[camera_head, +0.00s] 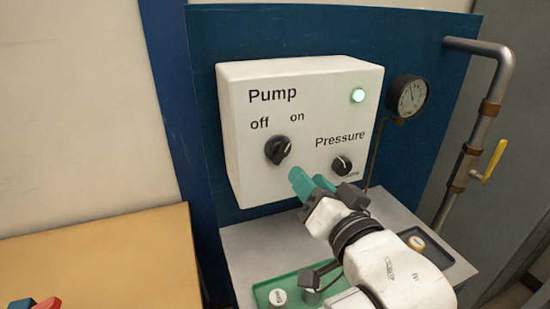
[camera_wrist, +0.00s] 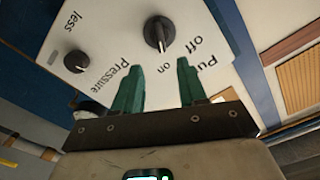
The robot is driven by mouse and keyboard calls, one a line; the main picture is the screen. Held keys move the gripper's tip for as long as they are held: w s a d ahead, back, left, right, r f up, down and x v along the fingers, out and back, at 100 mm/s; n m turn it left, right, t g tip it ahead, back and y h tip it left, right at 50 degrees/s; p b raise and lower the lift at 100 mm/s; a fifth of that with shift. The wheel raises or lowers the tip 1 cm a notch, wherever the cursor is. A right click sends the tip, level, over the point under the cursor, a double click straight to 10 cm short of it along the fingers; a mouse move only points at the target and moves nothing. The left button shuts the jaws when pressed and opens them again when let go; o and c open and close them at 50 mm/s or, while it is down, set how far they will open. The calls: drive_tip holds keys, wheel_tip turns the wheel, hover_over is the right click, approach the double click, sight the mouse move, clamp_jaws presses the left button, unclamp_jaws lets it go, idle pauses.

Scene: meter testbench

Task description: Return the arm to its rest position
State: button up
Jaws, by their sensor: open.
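My gripper (camera_head: 306,181) has teal fingers and is in front of the lower part of the white pump panel (camera_head: 235,165). In the wrist view my gripper (camera_wrist: 158,78) shows its two fingers spread apart with nothing between them. The black pump knob (camera_head: 278,150) is up and left of the fingertips, and its white mark points toward "on". The smaller black pressure knob (camera_head: 342,164) is to the right of the fingertips. In the wrist view the pump knob (camera_wrist: 159,34) and pressure knob (camera_wrist: 76,62) stand clear of the fingers. My white arm reaches in from the lower right.
A round gauge (camera_head: 408,97) and a pipe with a yellow lever (camera_head: 495,160) are on the right. A green tray (camera_head: 262,290) and a dark tray (camera_head: 433,255) lie on the grey bench (camera_head: 245,240). A tan tabletop (camera_head: 100,255) is at left.

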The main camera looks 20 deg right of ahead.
drive_tip(key=s+d+f+n+g+h, duration=0.1)
drive_tip(key=s+d+f+n+g, duration=0.2)
drive_tip(key=f, duration=0.8)
drive_tip(key=s+d+f+g, duration=0.3)
drive_tip(key=s+f+g, duration=0.2)
drive_tip(key=f, duration=0.7)
drive_tip(key=s+d+f+n+g, duration=0.1)
drive_tip(key=s+f+n+g, duration=0.1)
drive_tip(key=s+f+g, duration=0.7)
drive_tip(key=s+f, duration=0.6)
drive_tip(key=s, duration=0.5)
drive_tip(key=shift+f+n+y, duration=0.25)
drive_tip(key=shift+n+y, duration=0.15)
drive_tip(key=shift+d, duration=0.1)
